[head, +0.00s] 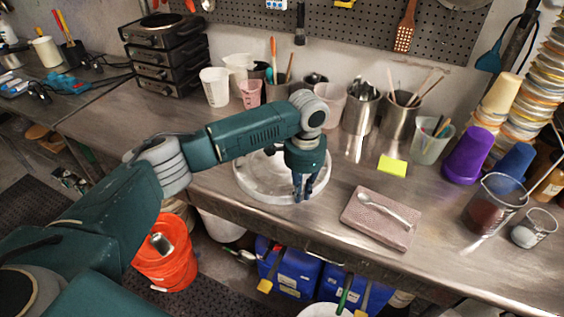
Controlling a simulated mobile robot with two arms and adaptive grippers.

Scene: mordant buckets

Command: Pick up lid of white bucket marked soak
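A round, whitish lid-like disc (258,183) with a raised rim lies on the metal workbench in the head view. My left arm and gripper cover part of its back and right side. My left gripper (304,196) points down over the disc's right front part, with its fingertips close to the rim. I cannot tell whether the fingers touch the rim or have it between them. A white bucket (222,228) stands under the bench, mostly hidden by the bench edge. No "soak" marking is readable. My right gripper is not in view.
To the right on the workbench (280,222) lie a pinkish slab (376,222) with a spoon and a yellow note pad (392,165). Cups and tool-filled metal canisters (361,112) line the back. An orange bucket (166,262) and blue containers (290,275) stand below.

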